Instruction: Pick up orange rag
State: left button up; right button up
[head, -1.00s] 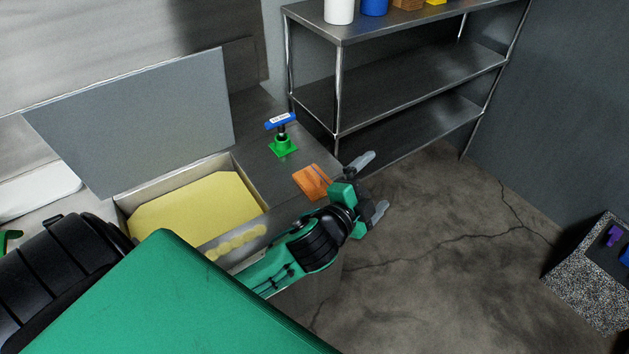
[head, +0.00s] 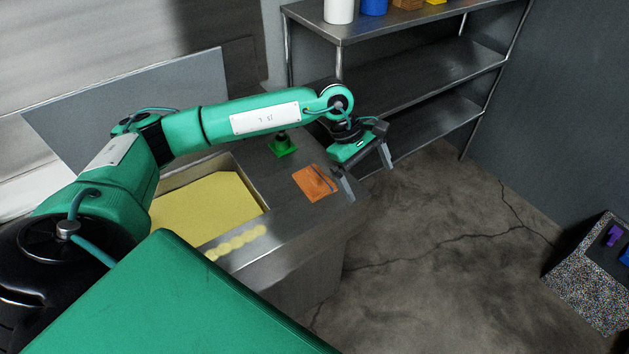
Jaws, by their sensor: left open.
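The orange rag (head: 312,184) lies flat on the steel counter top, near its right end, with a thin dark strip across it. My left gripper (head: 369,182) is open and empty, with its fingers pointing down. In the picture it is just right of the rag, by the counter's right edge, with one fingertip close to the rag's right side. I cannot tell its exact height above the counter. My right gripper is not in view.
Left of the rag is an open bin of yellow dough or masa (head: 205,210) with a raised grey lid (head: 90,125). A green stand (head: 282,146) is partly hidden behind my arm. A steel shelf (head: 420,85) stands behind; open floor lies right.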

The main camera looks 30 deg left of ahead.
aim_at(315, 173)
pick_arm(q)
jog(key=w+a+r+y, duration=0.2)
jog(key=a+y, duration=0.4)
jog(key=a, duration=0.8)
jog(key=shift+m, duration=0.3)
jog(key=f, duration=0.2)
jog(key=f+p, duration=0.1)
jog(key=f, duration=0.2)
jog(key=a+f+p, duration=0.1)
jog(key=f, duration=0.2)
jog(key=shift+s, duration=0.1)
jog(key=shift+f+p, duration=0.45)
jog(key=shift+p, duration=0.3)
jog(key=f, duration=0.1)
jog(key=f+p, duration=0.1)
jog(key=f, duration=0.1)
jog(key=shift+a+f+p, duration=0.25)
jog(key=shift+p, duration=0.15)
jog(key=shift+w+f, duration=0.2)
jog(key=shift+f, duration=0.25)
jog(key=c, duration=1)
